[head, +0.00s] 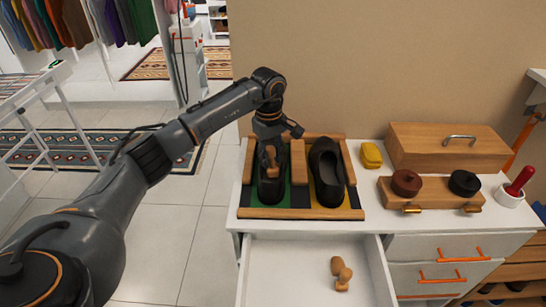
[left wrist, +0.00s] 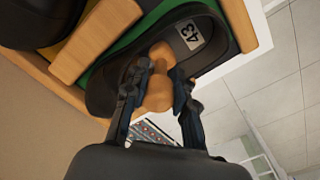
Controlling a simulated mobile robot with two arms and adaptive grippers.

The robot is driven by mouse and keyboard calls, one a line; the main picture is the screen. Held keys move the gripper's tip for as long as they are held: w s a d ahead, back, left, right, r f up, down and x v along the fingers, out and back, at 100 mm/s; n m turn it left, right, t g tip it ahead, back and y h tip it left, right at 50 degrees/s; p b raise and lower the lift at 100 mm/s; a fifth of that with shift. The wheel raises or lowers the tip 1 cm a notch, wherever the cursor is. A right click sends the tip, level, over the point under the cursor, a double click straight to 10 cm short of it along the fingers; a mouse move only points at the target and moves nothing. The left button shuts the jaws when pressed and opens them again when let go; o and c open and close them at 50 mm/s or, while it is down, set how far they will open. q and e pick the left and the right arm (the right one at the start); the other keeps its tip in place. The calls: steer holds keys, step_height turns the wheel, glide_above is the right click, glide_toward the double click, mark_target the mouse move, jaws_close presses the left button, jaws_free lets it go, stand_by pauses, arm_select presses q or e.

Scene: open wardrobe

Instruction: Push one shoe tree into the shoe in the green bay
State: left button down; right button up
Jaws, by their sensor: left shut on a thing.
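A black shoe (head: 271,188) lies in the green bay (head: 252,194) of a wooden-framed rack. In the left wrist view, the fingers (left wrist: 160,78) grip both sides of the shoe tree (left wrist: 158,95). Its rounded end overlaps the shoe opening (left wrist: 108,78), near the insole label "43" (left wrist: 190,36). How deep it sits I cannot tell. A second shoe tree (head: 341,272) lies in the open drawer. My right gripper is not in view.
Another black shoe (head: 327,178) lies in the yellow bay to the right, across a wooden divider (head: 299,163). A yellow block (head: 371,155), a wooden box (head: 446,147), a wooden block with two round tins (head: 430,192) and a red-handled tool (head: 517,183) stand further right.

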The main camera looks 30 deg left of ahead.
mark_target(264, 171)
arm_select(q)
steer(key=shift+s+a+f+y, duration=0.15)
steer(key=shift+a+f+y, duration=0.15)
steer(key=shift+a+f, duration=0.7)
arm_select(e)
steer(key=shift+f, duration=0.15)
arm_select(q)
steer(key=c, duration=1)
jaws_free()
steer(key=shift+d+f, duration=0.15)
steer(key=shift+w+a+f, duration=0.75)
steer(key=shift+w+a, duration=0.2)
steer(key=shift+w, duration=0.05)
steer(key=shift+s+r, duration=0.15)
steer(key=shift+r, duration=0.05)
steer(key=shift+s+d+r, duration=0.1)
steer(key=shift+d, duration=0.15)
steer(key=o, duration=0.8)
steer(key=shift+d+r, duration=0.1)
steer(key=shift+d, duration=0.2)
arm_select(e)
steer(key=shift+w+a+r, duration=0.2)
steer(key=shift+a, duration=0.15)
